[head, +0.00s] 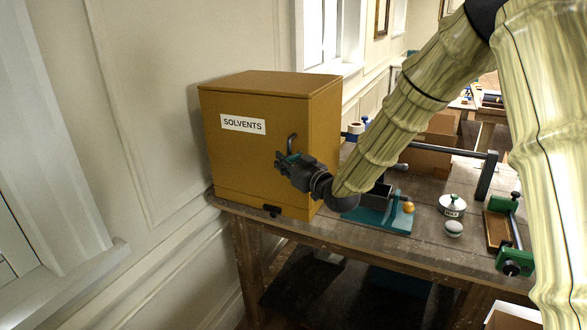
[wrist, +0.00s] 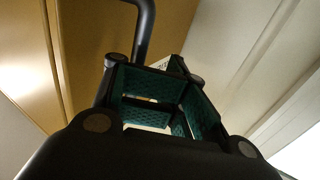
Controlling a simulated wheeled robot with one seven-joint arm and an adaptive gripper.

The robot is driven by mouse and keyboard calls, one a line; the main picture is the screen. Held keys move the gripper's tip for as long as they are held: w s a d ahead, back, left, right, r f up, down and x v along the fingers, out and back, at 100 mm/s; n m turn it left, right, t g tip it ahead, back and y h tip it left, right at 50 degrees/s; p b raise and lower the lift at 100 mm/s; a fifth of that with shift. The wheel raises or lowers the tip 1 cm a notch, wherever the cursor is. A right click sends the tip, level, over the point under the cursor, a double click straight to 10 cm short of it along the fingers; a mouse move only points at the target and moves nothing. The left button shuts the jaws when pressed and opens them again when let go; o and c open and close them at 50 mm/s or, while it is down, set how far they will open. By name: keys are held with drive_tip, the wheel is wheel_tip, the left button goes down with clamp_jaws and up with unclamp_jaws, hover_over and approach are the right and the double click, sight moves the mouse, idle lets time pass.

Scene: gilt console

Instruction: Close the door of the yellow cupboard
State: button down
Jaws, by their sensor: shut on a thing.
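The yellow cupboard (head: 325,120) stands at the left end of the workbench, against the wall. Its door (head: 235,165) carries a white SOLVENTS label and looks flush with the body in the head view; I cannot tell whether a narrow gap is left. A dark curved handle (head: 292,141) is on the door's right side, and it also shows in the wrist view (wrist: 146,30). My gripper (head: 284,163) is at the lower part of the handle, shut on it. In the wrist view its teal-padded fingers (wrist: 155,103) hide the handle's lower end.
The workbench (head: 425,232) has a teal fixture (head: 385,217), a white lidded pot (head: 452,205), a white round object (head: 453,228) and a green-ended clamp (head: 514,262) right of the cupboard. The wall is close on the left. The space before the door looks clear.

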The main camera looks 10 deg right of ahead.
drive_tip(key=w+d, duration=0.2)
drive_tip(key=shift+w+d+f, duration=0.1)
drive_tip(key=shift+w+d, duration=0.15)
drive_tip(key=shift+d, duration=0.15)
drive_tip(key=shift+a, duration=0.2)
drive_tip(key=c, duration=1.5)
unclamp_jaws()
drive_tip(key=shift+d+f, duration=0.1)
drive_tip(key=shift+d, duration=0.15)
drive_tip(key=shift+a, duration=0.15)
drive_tip(key=shift+s, duration=0.1)
